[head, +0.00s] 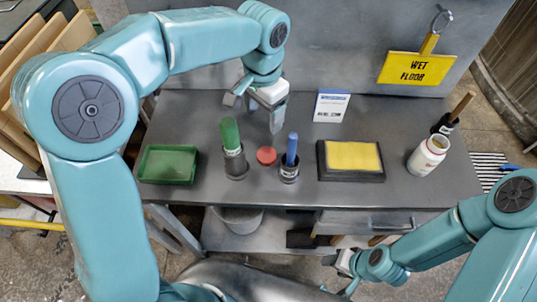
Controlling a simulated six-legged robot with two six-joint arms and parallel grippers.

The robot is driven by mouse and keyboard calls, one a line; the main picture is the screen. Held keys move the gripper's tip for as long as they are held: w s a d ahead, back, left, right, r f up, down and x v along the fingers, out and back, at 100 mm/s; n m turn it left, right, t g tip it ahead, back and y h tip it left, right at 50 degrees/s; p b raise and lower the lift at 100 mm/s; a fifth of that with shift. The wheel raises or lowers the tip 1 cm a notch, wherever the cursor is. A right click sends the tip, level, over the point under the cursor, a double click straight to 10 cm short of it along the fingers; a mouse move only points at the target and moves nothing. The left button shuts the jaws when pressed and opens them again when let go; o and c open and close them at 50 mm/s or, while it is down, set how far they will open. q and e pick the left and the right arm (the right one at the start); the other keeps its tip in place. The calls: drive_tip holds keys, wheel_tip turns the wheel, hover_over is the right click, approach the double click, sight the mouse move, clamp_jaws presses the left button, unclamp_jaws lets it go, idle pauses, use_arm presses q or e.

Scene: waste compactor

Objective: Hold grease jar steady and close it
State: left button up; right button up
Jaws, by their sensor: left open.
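A white jar (427,158) with a dark and red label stands near the right end of the grey bench. No lid shows on its pale top, but the inside is too small to make out. A red round lid (266,156) lies flat on the bench between a green-handled tool and a blue-handled tool. My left gripper (254,109) is open and empty, behind and above the red lid, pointing down and apart from it. My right gripper (343,272) is low in front of the bench, far from the jar; its fingers are too small to read.
The green tool (230,133) and blue tool (291,150) stand upright in dark holders beside the lid. A green tray (168,151) is at left.

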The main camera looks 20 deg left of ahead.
use_arm(q)
hover_over(267, 155)
drive_tip(key=f, duration=1.1)
drive_tip(key=shift+a+f, duration=0.2)
drive_tip(key=shift+a, duration=0.15)
drive_tip(key=shift+s+d, duration=0.1)
drive_tip(key=shift+s, duration=0.2)
drive_tip(key=shift+w+f+p, duration=0.2)
drive_tip(key=shift+f+p, duration=0.05)
drive_tip(key=shift+p, duration=0.05)
drive_tip(key=f, duration=0.2)
drive_tip(key=f+p, duration=0.1)
drive_tip(key=f, duration=0.1)
drive_tip(key=shift+w+d+f, duration=0.1)
drive_tip(key=shift+d+f, duration=0.1)
drive_tip(key=shift+w+f, duration=0.1)
drive_tip(key=shift+f, duration=0.15)
drive_tip(key=shift+r, duration=0.1)
